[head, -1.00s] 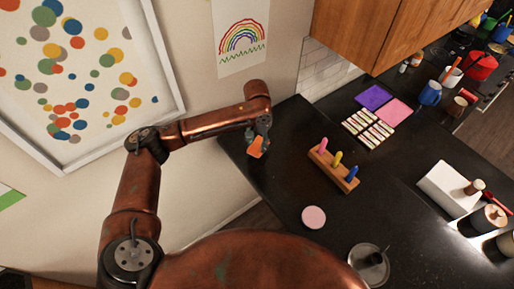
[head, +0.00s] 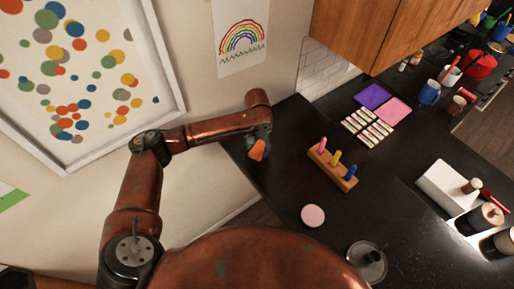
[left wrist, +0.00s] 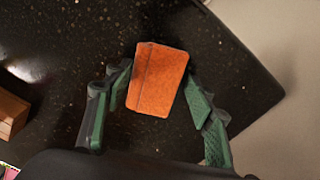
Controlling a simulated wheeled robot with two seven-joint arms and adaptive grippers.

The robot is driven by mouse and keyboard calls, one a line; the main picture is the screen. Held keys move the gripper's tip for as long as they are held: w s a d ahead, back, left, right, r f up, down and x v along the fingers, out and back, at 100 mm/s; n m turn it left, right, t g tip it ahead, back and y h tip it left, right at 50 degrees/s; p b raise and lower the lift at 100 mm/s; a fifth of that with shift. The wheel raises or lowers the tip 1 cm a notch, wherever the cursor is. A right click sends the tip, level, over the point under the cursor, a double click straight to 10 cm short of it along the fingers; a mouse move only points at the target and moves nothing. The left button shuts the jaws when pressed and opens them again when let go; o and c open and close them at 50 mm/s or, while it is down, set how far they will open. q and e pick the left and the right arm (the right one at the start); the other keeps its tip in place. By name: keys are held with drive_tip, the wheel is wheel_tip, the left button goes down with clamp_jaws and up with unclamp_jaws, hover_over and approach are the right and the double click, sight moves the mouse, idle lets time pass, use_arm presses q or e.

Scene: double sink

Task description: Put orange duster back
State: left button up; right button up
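The orange duster (head: 257,150) is a small block at the far left end of the dark counter. It shows larger in the left wrist view (left wrist: 161,80), slightly tilted, between my green-padded fingers. My left gripper (left wrist: 157,90) is open around it, with a narrow gap on the left side; whether the right finger touches it is hard to tell. In the head view my left gripper (head: 258,142) points down at the counter, and the wrist partly hides the fingers. My right gripper is not in view.
A wooden holder (head: 331,169) with pink, yellow and blue sticks stands right of the duster. Purple (head: 373,96) and pink (head: 394,110) squares and small striped blocks lie behind it. A round pink disc (head: 313,216) lies nearer. The counter edge is close to the duster.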

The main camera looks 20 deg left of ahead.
sight(258, 149)
use_arm(q)
drive_tip(key=shift+r, duration=0.15)
drive_tip(key=shift+w+r, duration=0.1)
drive_tip(key=shift+r, duration=0.3)
wheel_tip(258, 149, up, 11)
drive_tip(key=b, duration=0.2)
drive_tip(key=shift+r, duration=0.1)
idle(0.4)
idle(0.8)
